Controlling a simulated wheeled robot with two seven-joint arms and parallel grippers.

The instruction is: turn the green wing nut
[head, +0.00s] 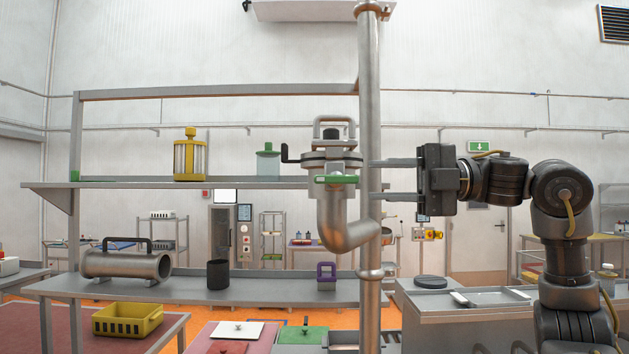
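The green wing nut (336,180) sits across the front of a metal flanged fitting (332,158), above a curved pipe elbow (345,230). It lies about level, with a wing out to each side. My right gripper (376,179) comes in from the right, its fingers pointing left. Its two fingers are spread, one above and one below the nut's height, with nothing seen between them but the pipe's edge. The fingertips end at the vertical pipe (369,90), just right of the nut, and do not appear to touch the nut. My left gripper is not in view.
The vertical pipe stands close to the fingertips. A dark lever (288,153) sticks out left of the fitting. A shelf (130,184) behind holds a yellow cage-like canister (190,158) and a green-lidded jar (268,163). A lower bench (250,289) holds a black cup (218,274).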

